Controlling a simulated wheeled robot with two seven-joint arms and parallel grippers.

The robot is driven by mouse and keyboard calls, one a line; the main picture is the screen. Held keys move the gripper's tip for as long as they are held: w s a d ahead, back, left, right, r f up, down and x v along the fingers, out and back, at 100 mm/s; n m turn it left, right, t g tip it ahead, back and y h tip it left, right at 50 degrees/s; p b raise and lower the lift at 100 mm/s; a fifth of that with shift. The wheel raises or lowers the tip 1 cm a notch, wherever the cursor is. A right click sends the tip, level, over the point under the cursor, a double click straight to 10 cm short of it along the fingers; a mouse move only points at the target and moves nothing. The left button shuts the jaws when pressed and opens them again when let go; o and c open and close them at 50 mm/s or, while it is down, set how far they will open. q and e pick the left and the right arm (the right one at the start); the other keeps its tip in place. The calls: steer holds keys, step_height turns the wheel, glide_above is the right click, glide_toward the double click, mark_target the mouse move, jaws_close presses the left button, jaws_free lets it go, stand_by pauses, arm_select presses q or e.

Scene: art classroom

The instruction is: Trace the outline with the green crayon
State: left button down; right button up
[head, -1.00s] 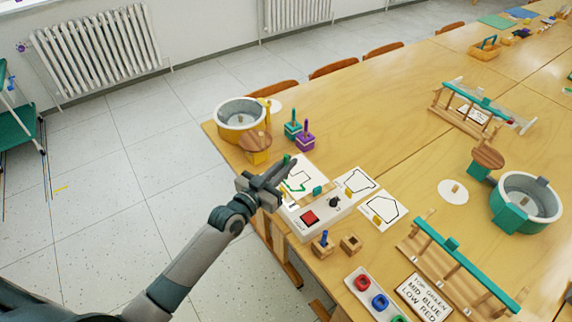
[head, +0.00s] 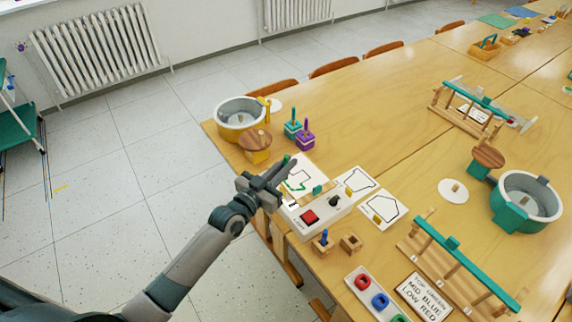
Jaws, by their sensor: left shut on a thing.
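My left gripper (head: 277,174) is at the left edge of the table, over the near left side of a white sheet (head: 312,168). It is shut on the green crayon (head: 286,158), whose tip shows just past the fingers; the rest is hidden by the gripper. The sheet bears an outline (head: 304,184), part of which shows as a green line. The gripper covers the sheet's left part, and I cannot tell whether the crayon touches the paper. My right gripper is not in view.
Purple (head: 305,139) and teal (head: 292,130) blocks and a wooden-topped yellow stand (head: 256,155) are behind.

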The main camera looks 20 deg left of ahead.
arm_select(q)
steer(key=shift+f+b, duration=0.5)
steer(key=shift+f, duration=0.2)
steer(key=shift+a+f+b, duration=0.25)
steer(key=shift+f+b, duration=0.2)
steer(key=shift+f, duration=0.15)
